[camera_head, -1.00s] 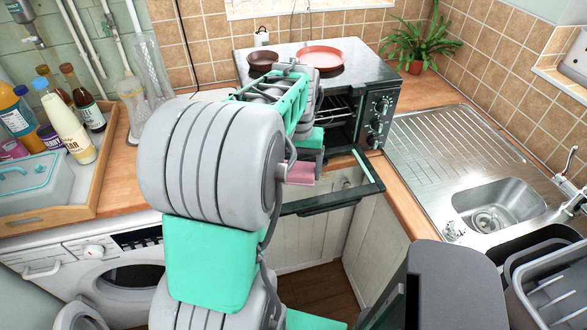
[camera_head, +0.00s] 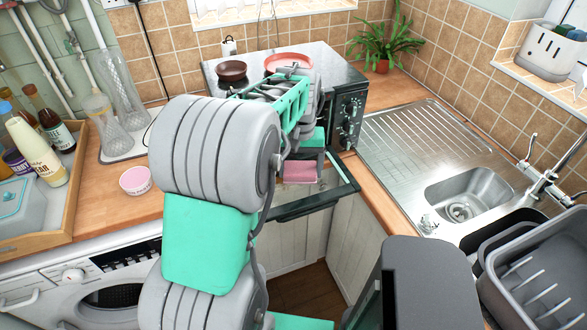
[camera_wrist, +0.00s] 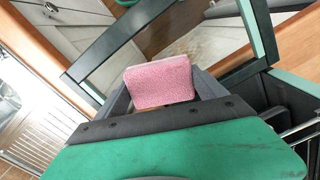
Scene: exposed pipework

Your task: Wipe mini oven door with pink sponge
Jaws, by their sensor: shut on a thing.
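The mini oven (camera_head: 345,120) stands on the counter in the head view, with its glass door (camera_head: 318,195) swung down open and jutting out past the counter edge. My gripper (camera_head: 302,160) is shut on the pink sponge (camera_head: 299,172), which hangs over the door; my arm hides part of the oven front. In the wrist view the sponge (camera_wrist: 161,82) sits between the fingers, in front of the dark-framed door (camera_wrist: 190,40). A brownish smudge shows on the door glass. I cannot tell whether the sponge touches the glass.
A brown bowl (camera_head: 231,70) and a red plate (camera_head: 288,60) rest on the oven top. A steel sink (camera_head: 465,195) lies to the right, with a grey dish rack (camera_head: 540,270) in front. A pink-and-white tub (camera_head: 135,180) and a bottle tray (camera_head: 70,190) stand left.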

